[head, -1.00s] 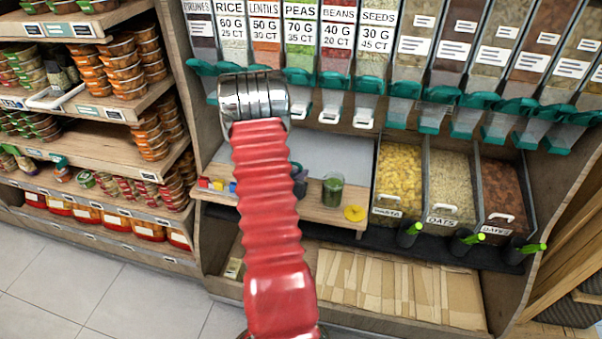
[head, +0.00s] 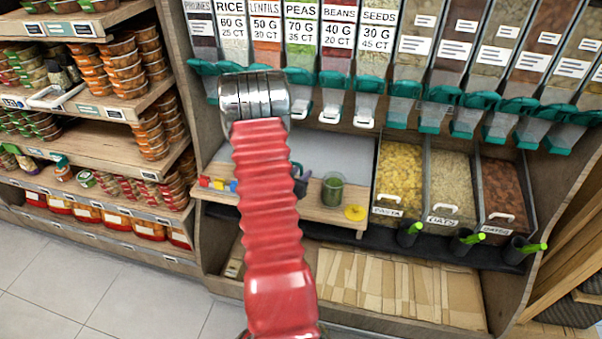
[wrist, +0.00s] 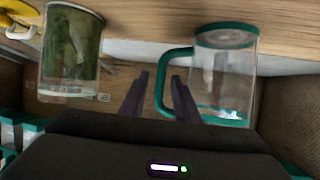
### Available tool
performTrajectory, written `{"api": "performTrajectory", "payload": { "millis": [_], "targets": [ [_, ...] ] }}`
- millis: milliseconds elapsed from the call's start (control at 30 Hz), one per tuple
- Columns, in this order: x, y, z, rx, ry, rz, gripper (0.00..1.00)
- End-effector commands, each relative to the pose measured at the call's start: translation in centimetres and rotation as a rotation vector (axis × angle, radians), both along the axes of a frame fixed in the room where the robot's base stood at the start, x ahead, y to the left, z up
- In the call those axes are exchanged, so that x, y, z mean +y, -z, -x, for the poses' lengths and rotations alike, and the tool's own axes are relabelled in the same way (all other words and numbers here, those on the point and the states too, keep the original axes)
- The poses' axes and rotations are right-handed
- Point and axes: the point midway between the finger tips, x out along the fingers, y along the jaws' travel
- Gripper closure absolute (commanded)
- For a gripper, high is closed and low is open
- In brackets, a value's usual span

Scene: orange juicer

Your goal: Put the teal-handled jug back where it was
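The jug (wrist: 225,85) is clear with a teal rim, base and handle (wrist: 160,85), in the right half of the wrist view, close to the wooden counter edge. It looks empty. My gripper (wrist: 160,75) is open, its two dark fingers on either side of the upright part of the handle. A gap shows between the fingers, and the right finger overlaps the handle's lower arm. I cannot tell whether either finger touches it. In the head view my red arm hides the jug and most of the gripper.
A jar of green contents (head: 332,190) stands on the wooden counter (head: 312,212); it also shows left of my gripper in the wrist view (wrist: 72,55). A yellow disc (head: 355,213) lies right of it. Small coloured blocks (head: 217,184) sit at left. Dispensers hang above; food bins (head: 400,175) stand right.

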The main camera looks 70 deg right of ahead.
Motion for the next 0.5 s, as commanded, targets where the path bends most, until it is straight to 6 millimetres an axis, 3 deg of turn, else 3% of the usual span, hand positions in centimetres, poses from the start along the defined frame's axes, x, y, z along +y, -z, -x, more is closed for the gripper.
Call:
{"api": "performTrajectory", "payload": {
  "millis": [167,500],
  "targets": [
    [1.3,-0.7,-0.1,0.000,-0.001,0.000,0.71],
    [6.5,-2.8,-0.3,0.000,-0.003,0.000,0.71]
  ]
}}
